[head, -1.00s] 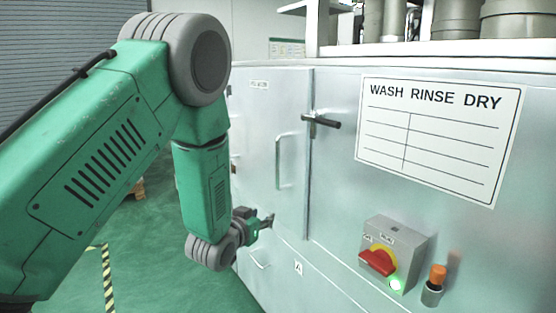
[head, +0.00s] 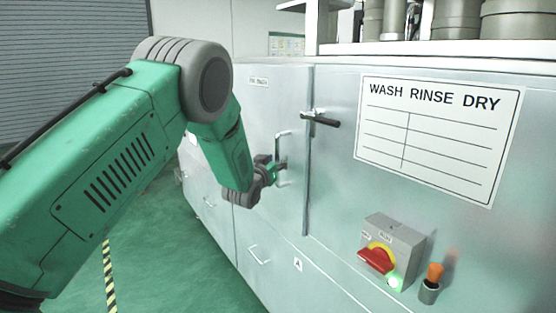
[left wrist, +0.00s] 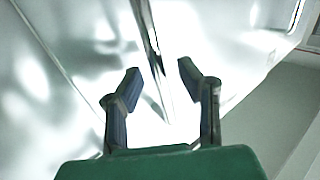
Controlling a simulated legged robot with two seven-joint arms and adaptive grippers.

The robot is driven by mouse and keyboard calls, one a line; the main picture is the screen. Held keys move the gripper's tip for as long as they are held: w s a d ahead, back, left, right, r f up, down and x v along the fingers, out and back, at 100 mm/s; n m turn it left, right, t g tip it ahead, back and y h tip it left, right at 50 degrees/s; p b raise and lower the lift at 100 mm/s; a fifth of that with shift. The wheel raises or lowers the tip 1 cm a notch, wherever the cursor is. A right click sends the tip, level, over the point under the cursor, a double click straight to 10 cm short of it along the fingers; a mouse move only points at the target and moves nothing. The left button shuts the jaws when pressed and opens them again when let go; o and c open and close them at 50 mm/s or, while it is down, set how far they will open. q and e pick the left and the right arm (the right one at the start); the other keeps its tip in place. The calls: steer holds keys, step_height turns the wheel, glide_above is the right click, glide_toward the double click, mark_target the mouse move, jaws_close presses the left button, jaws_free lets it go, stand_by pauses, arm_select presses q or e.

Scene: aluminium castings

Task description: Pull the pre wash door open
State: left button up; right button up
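The pre wash door (head: 258,112) is a pale metal panel with a small label near its top, and it looks shut. Its upright bar handle (head: 283,134) is near the door's right edge. My left gripper (head: 281,166) is at the middle of this handle and covers part of it. In the left wrist view the gripper (left wrist: 157,75) is open, its two dark fingers apart. The handle bar (left wrist: 148,35) runs down between the fingertips, and I see no finger closed on it. My right gripper is in neither view.
A black-gripped latch (head: 322,119) sits right of the door's edge. A grey switch box with a red knob (head: 377,259) and an orange-topped button (head: 434,273) are lower right. A lower panel has another handle (head: 259,255).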

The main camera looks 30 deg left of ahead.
arm_select(q)
steer(key=shift+w+a, duration=0.15)
steer(key=shift+w, duration=0.55)
jaws_close()
steer(key=shift+s, duration=0.1)
